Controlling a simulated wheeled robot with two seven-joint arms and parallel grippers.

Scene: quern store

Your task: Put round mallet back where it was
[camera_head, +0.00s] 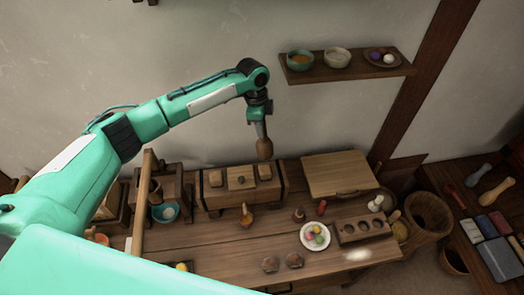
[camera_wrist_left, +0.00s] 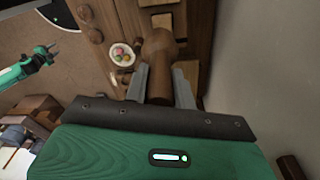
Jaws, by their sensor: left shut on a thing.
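My left gripper (camera_head: 262,132) points down above the back of the workbench. It is shut on the round mallet (camera_head: 264,149), a brown wooden thing with a rounded end hanging below the fingers. In the left wrist view the mallet (camera_wrist_left: 159,52) stands out between the two grey fingers. It hangs above the wooden chest (camera_head: 240,198) and appears clear of it. My right gripper (camera_wrist_left: 50,49) shows small at the left of the left wrist view, too small to tell whether its fingers are apart.
A wall shelf (camera_head: 345,70) with bowls is at upper right. The workbench (camera_head: 210,245) holds a plate of coloured balls (camera_head: 315,237), a block with round holes (camera_head: 362,228) and a slanted board (camera_head: 340,172). A wooden post (camera_head: 141,200) stands at left. A bucket (camera_head: 428,215) stands right of the bench.

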